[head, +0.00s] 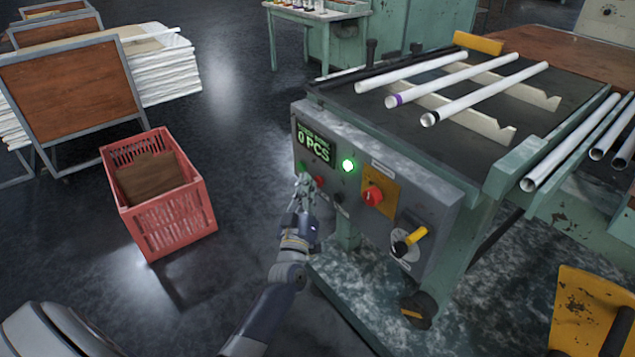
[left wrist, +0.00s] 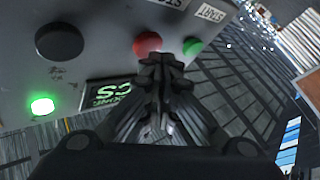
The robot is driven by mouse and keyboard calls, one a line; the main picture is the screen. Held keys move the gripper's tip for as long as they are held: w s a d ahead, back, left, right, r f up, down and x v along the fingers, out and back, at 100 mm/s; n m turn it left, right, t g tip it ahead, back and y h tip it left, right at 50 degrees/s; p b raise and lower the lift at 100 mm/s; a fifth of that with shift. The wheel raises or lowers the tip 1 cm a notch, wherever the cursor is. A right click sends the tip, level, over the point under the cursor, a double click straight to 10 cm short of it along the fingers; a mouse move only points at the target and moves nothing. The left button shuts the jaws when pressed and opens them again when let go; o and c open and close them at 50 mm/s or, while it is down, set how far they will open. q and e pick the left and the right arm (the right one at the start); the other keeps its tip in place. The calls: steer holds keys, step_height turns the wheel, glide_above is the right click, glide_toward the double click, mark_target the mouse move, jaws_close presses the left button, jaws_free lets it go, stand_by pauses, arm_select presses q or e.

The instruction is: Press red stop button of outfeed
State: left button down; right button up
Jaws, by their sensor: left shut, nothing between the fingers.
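The red stop button (left wrist: 148,43) sits on the grey control panel between a green button (left wrist: 192,46) and a black button (left wrist: 60,42). It also shows in the head view (head: 320,181), just right of my fingertips. My left gripper (head: 304,182) is shut and empty in front of the panel's lower left. In the left wrist view, its fingertips (left wrist: 161,64) overlap the edge of the red button. I cannot tell whether they touch it. My right gripper is not in view.
The panel (head: 437,197) also bears a "0 PCS" display (head: 315,145), a lit green lamp (head: 347,165), a red knob on a yellow plate (head: 372,195) and a yellow-handled switch (head: 410,241). A red crate (head: 170,228) stands left.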

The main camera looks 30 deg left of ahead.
arm_select(q)
steer(key=shift+w, duration=0.2)
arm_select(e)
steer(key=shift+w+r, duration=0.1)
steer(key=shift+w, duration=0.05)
arm_select(q)
steer(key=shift+w+d, duration=0.15)
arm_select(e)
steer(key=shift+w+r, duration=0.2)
arm_select(q)
steer(key=shift+w, duration=0.15)
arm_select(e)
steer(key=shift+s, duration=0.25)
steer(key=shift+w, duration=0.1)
arm_select(q)
steer(key=s+a+p, duration=0.2)
steer(key=s, duration=0.4)
steer(key=shift+s+a, duration=0.2)
steer(key=shift+a, duration=0.1)
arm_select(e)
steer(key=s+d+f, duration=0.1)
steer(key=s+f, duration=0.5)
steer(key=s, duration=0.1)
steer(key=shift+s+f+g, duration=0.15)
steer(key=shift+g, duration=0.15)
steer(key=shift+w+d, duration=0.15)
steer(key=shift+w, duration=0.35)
